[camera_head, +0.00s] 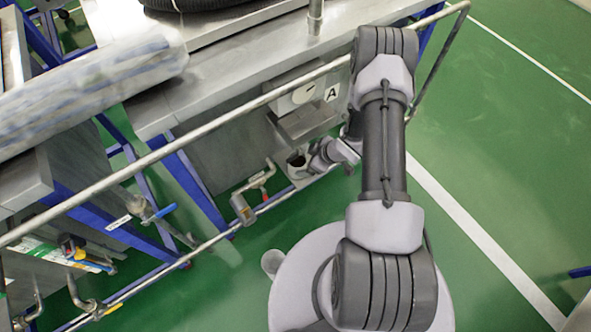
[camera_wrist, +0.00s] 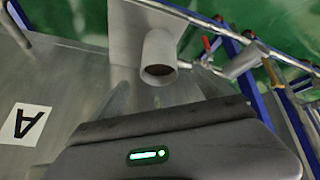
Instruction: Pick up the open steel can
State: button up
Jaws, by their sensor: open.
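The open steel can (camera_wrist: 159,48) is a grey cylinder with its mouth facing the wrist camera and a brownish inside. In the head view the can (camera_head: 293,157) is small, beside the front of the steel bench, with a dark opening. My gripper (camera_wrist: 160,90) is open and empty, with its blurred fingers spread to either side below the can's mouth in the wrist view. In the head view my gripper (camera_head: 322,158) is just right of the can and partly hides its surroundings. I cannot tell whether a finger touches the can.
A long rail (camera_head: 200,137) crosses in front of the bench. Pipes and a valve (camera_head: 243,207) are to the left. Green floor is open on the right.

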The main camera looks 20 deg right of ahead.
aim_at(300, 162)
jog(key=b+x, duration=0.3)
jog(key=x, duration=0.3)
jog(key=shift+d+f+b, duration=0.1)
jog(key=shift+f+b, duration=0.2)
jog(key=shift+w, duration=0.2)
jog(key=shift+r, duration=0.1)
jog(key=shift+c, duration=0.7)
grip_shut()
